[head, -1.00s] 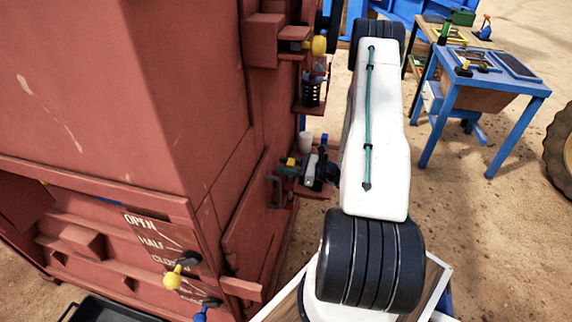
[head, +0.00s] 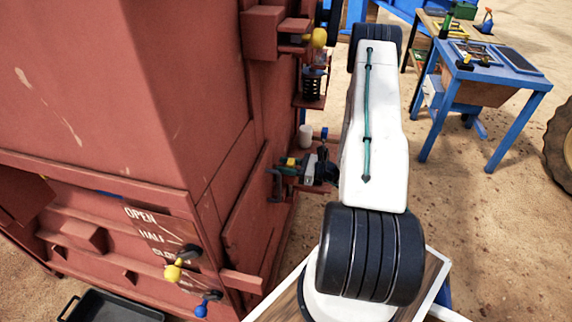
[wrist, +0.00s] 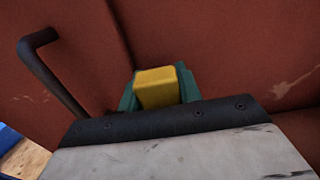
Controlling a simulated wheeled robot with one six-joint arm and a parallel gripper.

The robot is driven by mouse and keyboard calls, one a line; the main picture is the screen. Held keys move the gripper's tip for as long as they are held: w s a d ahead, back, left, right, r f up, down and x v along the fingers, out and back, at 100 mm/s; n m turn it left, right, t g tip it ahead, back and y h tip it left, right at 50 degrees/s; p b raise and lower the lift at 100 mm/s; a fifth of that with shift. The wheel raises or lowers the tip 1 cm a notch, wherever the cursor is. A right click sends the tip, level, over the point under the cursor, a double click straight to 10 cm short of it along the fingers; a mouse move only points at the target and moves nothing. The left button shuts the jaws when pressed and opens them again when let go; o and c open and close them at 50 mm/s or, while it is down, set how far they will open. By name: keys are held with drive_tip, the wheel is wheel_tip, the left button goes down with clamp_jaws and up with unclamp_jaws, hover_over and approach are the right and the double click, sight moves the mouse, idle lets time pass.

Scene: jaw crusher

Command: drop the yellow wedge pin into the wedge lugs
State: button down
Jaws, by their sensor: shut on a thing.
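My gripper (head: 288,168) is beside the red machine (head: 190,80) in the head view, below the end of my white arm. Its teal fingers (wrist: 157,97) are shut on the yellow wedge pin (wrist: 157,86), whose blocky end shows between them in the wrist view. The pin also shows as a small yellow spot in the head view (head: 291,161). The pin is close to the machine's red wall. Its lower part is hidden by the gripper. I cannot make out the wedge lugs for certain in either view, nor whether the pin touches them.
A dark bar handle (wrist: 52,72) stands out from the red wall near my gripper. A spring (head: 312,84) and a yellow knob (head: 319,38) are on the machine above. A pale cup-like cylinder (head: 305,136) is just behind. A blue bench (head: 515,57) stands right, with open sand between.

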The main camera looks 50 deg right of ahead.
drive_tip(key=c, duration=0.9)
unclamp_jaws()
drive_tip(key=v, duration=0.8)
drive_tip(key=shift+w, duration=0.1)
